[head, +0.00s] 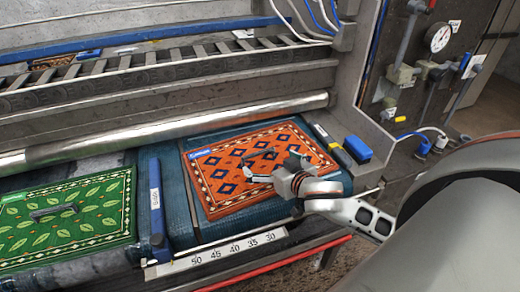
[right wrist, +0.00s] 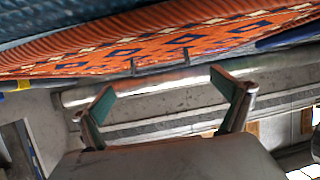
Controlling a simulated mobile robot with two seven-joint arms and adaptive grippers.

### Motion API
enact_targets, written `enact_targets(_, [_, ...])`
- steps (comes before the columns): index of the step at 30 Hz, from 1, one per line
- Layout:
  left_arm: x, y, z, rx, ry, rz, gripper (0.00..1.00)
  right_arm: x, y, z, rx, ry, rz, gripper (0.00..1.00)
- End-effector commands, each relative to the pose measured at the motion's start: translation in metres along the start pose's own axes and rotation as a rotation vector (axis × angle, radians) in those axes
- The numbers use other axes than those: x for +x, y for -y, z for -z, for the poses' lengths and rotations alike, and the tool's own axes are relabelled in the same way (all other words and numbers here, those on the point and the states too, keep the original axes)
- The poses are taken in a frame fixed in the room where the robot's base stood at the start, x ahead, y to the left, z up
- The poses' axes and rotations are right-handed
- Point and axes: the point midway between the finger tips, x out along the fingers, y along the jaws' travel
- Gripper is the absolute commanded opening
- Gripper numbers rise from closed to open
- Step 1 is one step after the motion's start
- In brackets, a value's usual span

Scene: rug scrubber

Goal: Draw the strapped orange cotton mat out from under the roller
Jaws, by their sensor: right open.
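The orange mat (head: 225,190) with dark blue diamonds and a pale border lies flat on the dark blue bed. The silver roller (head: 180,125) runs behind it, with a strip of bare bed between them in the head view. My right gripper (head: 268,170) is open and empty over the mat's right-hand part. In the right wrist view the open fingers (right wrist: 163,90) stand on either side of a dark strap or handle (right wrist: 160,62) on the mat (right wrist: 100,58), apart from it. My arm hides part of the mat's front right side. My left gripper is not in view.
A green leaf-patterned mat (head: 75,215) with a dark handle lies left, beyond a blue divider (head: 157,205). A numbered scale (head: 225,252) runs along the front edge. A blue block (head: 357,149) sits at the right end, near the grey side wall (head: 352,75).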

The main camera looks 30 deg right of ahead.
Motion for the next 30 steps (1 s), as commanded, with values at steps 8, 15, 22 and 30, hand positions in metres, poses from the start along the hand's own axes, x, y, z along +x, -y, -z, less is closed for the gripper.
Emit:
enact_targets(8, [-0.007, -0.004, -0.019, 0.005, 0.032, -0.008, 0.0, 0.001, 0.0, 0.002, 0.009, -0.004, 0.004, 1.0])
enact_targets(15, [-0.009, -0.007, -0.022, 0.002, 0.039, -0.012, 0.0, 0.002, 0.0, 0.002, 0.008, -0.004, 0.003, 1.0])
enact_targets(22, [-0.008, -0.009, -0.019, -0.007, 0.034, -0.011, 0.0, 0.024, -0.001, 0.003, 0.007, -0.005, 0.001, 1.0])
enact_targets(30, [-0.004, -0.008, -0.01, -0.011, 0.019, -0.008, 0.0, 0.062, 0.0, 0.003, 0.007, -0.005, 0.002, 1.0])
